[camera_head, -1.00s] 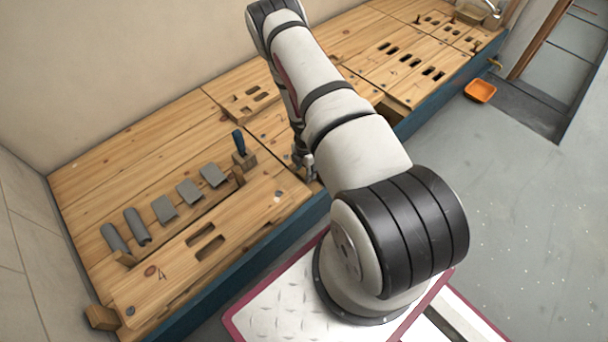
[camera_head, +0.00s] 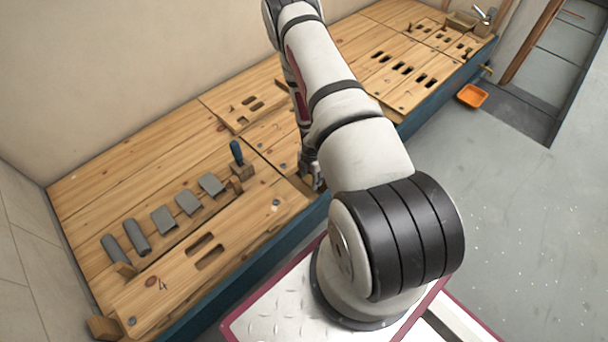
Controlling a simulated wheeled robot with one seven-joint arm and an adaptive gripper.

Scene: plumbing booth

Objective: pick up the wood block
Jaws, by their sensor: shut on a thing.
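My gripper (camera_head: 312,179) shows only in small part, below and behind my arm, by the bench's front edge. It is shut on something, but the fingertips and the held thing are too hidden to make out. Another wood block (camera_head: 103,328) sits at the near left corner. My gripper is to the right of all of these and apart from them.
The wooden bench (camera_head: 90,190) has slotted panels. Grey plates (camera_head: 188,202) and grey cylinders (camera_head: 137,237) lie in a row on its left half. A blue-handled tool (camera_head: 237,152) stands upright. An orange tray (camera_head: 472,95) lies on the open grey floor at right.

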